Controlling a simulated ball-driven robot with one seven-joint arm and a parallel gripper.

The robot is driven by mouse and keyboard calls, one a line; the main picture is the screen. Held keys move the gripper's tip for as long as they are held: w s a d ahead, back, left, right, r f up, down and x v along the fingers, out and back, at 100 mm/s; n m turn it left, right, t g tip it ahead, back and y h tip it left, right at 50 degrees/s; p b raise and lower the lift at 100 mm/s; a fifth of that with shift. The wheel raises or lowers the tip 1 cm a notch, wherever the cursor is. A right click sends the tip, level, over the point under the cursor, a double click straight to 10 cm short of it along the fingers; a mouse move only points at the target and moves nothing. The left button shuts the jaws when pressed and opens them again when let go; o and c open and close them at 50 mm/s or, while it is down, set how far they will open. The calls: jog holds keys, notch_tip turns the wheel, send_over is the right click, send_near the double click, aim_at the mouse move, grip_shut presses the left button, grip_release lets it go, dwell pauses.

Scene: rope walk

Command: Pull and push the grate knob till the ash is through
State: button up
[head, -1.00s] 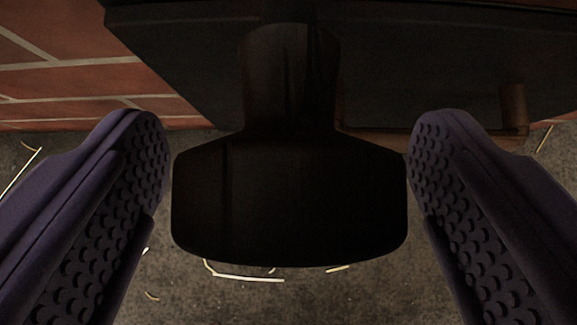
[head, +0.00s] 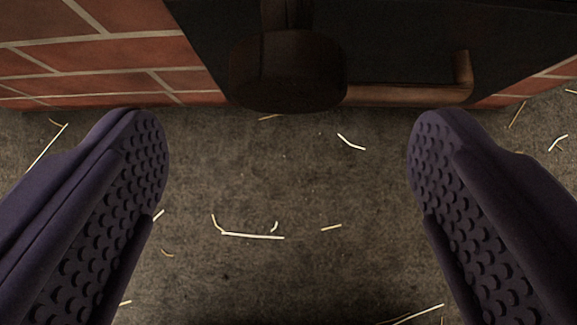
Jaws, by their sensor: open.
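The grate knob (head: 288,72) is a dark, rounded block on a short stem, at the top centre of the head view. It stands out from the dark front of the stove or firebox (head: 390,40). My gripper (head: 288,135) is open, with one purple, studded finger on each side of the picture. Nothing is between the fingers but a view of the floor. The knob is ahead of the fingertips and apart from them. No ash can be made out.
A brown bent handle or bar (head: 463,75) sticks out from the dark front, right of the knob. A red brick wall (head: 100,55) flanks it. The grey floor (head: 280,190) has scattered pale strands and is otherwise clear.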

aim_at(275, 111)
jog(key=shift+c, duration=0.2)
